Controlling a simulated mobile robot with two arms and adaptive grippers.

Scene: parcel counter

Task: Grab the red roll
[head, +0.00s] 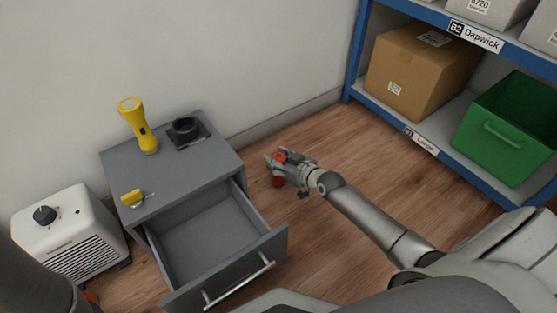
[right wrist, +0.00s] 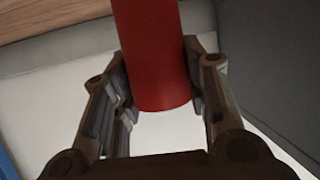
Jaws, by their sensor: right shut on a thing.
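The red roll (right wrist: 152,55) is a plain red cylinder between the two fingers of my right gripper (right wrist: 162,92) in the right wrist view. The fingers are closed against its sides. In the head view the red roll (head: 278,182) shows partly below my right gripper (head: 275,166), which hides much of it. The gripper holds it over the wood floor, to the right of the open drawer. My left gripper is not in view.
A grey cabinet (head: 178,178) has its empty drawer (head: 212,243) pulled out. On its top are a yellow flashlight (head: 146,138), a black round holder (head: 186,130) and a small yellow-handled item (head: 132,198). A white heater (head: 68,232) stands left. A blue shelf (head: 355,50) holds boxes and a green bin (head: 503,130).

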